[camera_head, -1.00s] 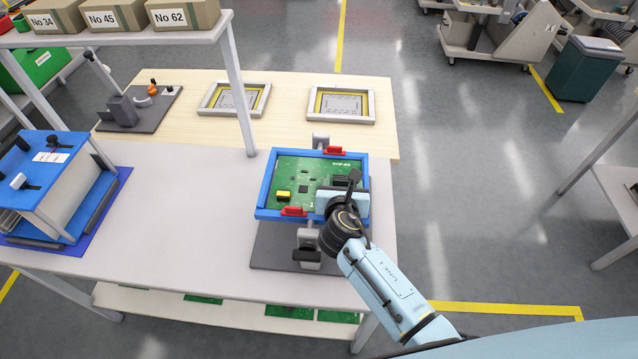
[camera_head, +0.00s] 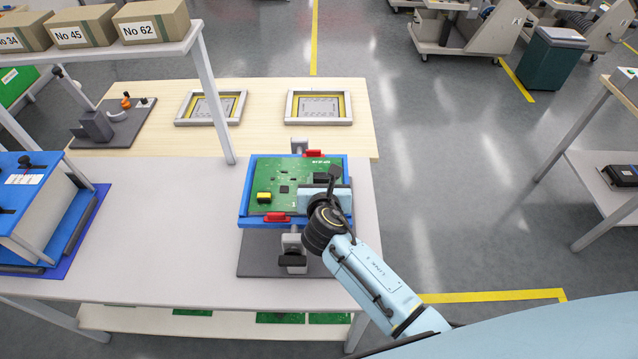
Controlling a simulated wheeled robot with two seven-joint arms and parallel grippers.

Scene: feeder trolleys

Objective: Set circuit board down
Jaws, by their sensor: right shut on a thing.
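The green circuit board (camera_head: 273,177) is in the camera_head view, lying about level within the outline of a blue frame (camera_head: 244,205). It carries a yellow part and dark chips. Whether it rests fully in the frame or sits slightly above it, I cannot tell. The frame is on a dark grey fixture base (camera_head: 262,262) with red clamp pieces (camera_head: 276,217) at its near and far sides. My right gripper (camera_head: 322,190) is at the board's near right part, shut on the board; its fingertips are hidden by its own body. My left gripper is not in view.
A blue-topped unit (camera_head: 28,178) stands at the left of the white table (camera_head: 160,215). Two framed plates (camera_head: 318,107) and a grey tool base (camera_head: 112,130) lie on the wooden surface behind. A shelf post (camera_head: 217,100) rises left of the fixture. Green boards lie on the lower shelf.

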